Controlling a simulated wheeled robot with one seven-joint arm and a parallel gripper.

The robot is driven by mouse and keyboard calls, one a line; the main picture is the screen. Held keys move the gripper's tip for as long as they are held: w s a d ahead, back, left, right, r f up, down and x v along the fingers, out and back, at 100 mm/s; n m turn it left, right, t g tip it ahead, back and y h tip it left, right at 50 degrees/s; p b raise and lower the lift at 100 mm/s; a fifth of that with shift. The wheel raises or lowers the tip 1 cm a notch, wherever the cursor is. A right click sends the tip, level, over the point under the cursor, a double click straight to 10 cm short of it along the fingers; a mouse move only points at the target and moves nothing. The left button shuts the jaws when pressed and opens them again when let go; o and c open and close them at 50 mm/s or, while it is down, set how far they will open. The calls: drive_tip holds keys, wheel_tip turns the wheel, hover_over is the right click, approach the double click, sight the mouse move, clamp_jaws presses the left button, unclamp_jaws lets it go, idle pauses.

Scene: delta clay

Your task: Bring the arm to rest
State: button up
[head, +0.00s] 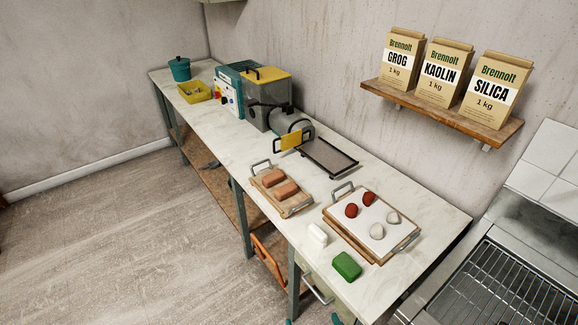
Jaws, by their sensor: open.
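I cannot make out my arm or my gripper in the head view. Small teal shapes (338,319) are cut off at the bottom edge, and I cannot tell what they are. The long pale worktop (215,125) runs along the wall with objects on it.
Near the worktop's front end are a green block (346,266), a white block (317,235), a board with red and white lumps (350,228) and a tray with two brown blocks (297,211). A machine (268,98) stands behind. A shelf (440,108) holds three bags. Open floor (110,235) lies left.

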drive_tip(key=s+a+f+m+h, duration=0.2)
drive_tip(key=s+h, duration=0.1)
drive_tip(key=s, duration=0.8)
drive_tip(key=s+a+r+t, duration=0.3)
drive_tip(key=s+r, duration=0.5)
drive_tip(key=s, duration=0.3)
drive_tip(key=shift+s+a+r+n, duration=0.2)
drive_tip(key=shift+a+n, duration=0.2)
drive_tip(key=shift+a, duration=0.5)
